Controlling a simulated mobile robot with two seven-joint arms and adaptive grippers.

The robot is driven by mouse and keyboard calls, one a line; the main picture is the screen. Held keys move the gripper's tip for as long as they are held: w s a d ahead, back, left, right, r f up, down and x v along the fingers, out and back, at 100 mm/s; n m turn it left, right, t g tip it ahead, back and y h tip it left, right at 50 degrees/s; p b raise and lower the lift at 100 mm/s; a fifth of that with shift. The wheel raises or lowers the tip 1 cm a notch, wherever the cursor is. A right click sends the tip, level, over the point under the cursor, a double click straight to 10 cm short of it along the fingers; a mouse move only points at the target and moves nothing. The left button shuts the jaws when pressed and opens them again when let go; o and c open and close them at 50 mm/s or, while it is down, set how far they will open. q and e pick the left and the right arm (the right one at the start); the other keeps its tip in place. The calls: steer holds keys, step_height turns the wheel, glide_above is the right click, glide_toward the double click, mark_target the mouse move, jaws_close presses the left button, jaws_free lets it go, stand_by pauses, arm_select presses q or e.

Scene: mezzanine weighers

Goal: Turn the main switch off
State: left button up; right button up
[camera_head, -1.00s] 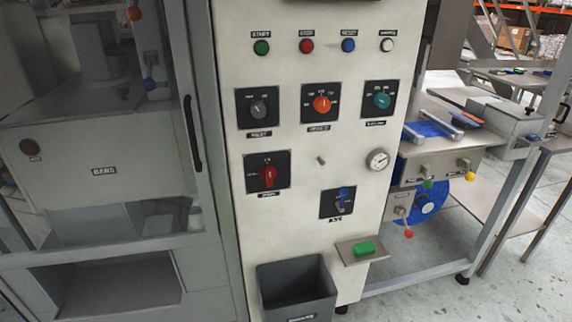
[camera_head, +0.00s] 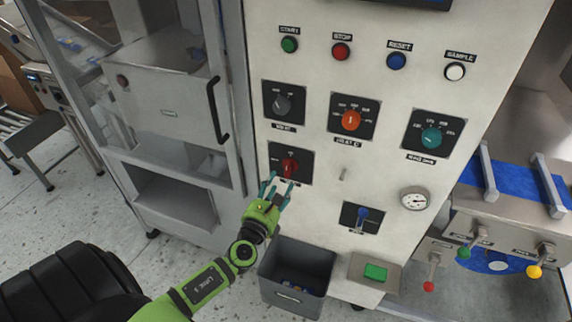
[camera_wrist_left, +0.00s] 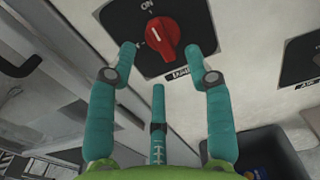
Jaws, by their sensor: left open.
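The main switch is a red rotary knob (camera_head: 290,167) on a black square plate, at the left of the white control panel (camera_head: 385,95). In the left wrist view, the red knob (camera_wrist_left: 162,38) has its white mark pointing up, towards the word ON. My left gripper (camera_head: 279,186) is open and empty, just below and in front of the knob. In the wrist view its teal fingers (camera_wrist_left: 168,50) spread to either side of the knob's lower part; I cannot tell if they touch it. My right gripper is not in view.
Grey (camera_head: 283,104), orange (camera_head: 351,120) and teal (camera_head: 431,138) knobs sit above and to the right. A blue-handled switch (camera_head: 362,215) and a gauge (camera_head: 415,200) are lower right. A dark bin (camera_head: 296,268) stands below; a cabinet door handle (camera_head: 216,110) is left.

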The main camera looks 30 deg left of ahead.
mark_target(285, 170)
arm_select(q)
steer(key=x, duration=0.6)
steer(key=shift+w+a, duration=0.2)
steer(key=shift+w, duration=0.05)
jaws_close()
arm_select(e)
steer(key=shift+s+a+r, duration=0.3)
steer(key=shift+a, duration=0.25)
